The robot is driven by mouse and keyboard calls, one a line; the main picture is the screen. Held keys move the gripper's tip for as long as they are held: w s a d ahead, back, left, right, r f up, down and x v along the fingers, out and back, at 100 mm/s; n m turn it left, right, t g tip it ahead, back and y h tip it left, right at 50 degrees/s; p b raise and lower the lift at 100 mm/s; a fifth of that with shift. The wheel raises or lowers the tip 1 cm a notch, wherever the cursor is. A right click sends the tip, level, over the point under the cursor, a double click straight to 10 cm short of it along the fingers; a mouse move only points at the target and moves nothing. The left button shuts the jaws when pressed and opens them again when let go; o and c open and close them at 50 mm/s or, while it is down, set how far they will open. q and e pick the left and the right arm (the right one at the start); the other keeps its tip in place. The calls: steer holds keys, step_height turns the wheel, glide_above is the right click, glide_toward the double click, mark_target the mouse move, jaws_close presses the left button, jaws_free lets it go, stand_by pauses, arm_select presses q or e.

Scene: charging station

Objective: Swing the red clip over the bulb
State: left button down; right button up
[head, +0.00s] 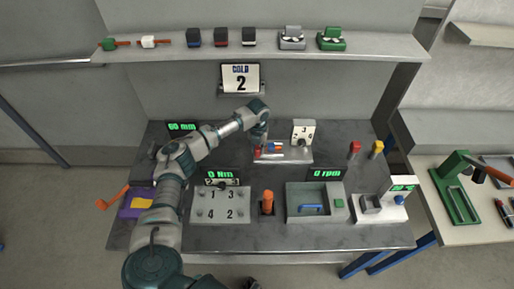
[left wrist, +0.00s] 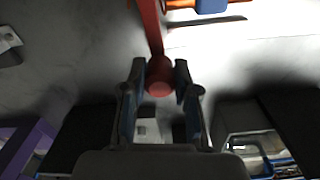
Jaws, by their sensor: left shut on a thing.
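The red clip (left wrist: 151,28) shows in the left wrist view as a red bar with a round knob at its near end. My left gripper (left wrist: 160,82) has its fingers on both sides of the knob and is shut on it. In the head view my left gripper (head: 261,142) points down at the left end of a grey fixture, where a bit of red (head: 257,153) shows. A blue and orange piece (head: 275,146) lies beside it on the fixture; it also shows at the top of the left wrist view (left wrist: 211,5). I cannot tell whether it is the bulb. My right gripper is not in view.
A numbered white panel (head: 304,130) stands behind the fixture. A numbered block (head: 220,205), an orange handle (head: 267,199) and a grey tray (head: 300,213) stand in front.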

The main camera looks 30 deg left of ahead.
arm_select(q)
steer(key=w+d+n+p, duration=0.1)
steer(key=n, duration=0.1)
steer(key=w+d+n+p, duration=0.1)
steer(key=n, duration=0.1)
steer(key=shift+w+d+p, duration=0.3)
steer(key=shift+w+d, duration=0.05)
steer(key=shift+d, duration=0.05)
steer(key=shift+w+d+n, duration=0.3)
steer(key=shift+w+n, duration=0.25)
steer(key=shift+n, duration=0.35)
steer(key=shift+w+d+n+b, duration=0.25)
steer(key=shift+w+n+b, duration=0.2)
steer(key=shift+n, duration=0.25)
steer(key=shift+w+d+n+b, duration=0.15)
steer(key=shift+w+n+b, duration=0.15)
steer(key=shift+w+n, duration=0.35)
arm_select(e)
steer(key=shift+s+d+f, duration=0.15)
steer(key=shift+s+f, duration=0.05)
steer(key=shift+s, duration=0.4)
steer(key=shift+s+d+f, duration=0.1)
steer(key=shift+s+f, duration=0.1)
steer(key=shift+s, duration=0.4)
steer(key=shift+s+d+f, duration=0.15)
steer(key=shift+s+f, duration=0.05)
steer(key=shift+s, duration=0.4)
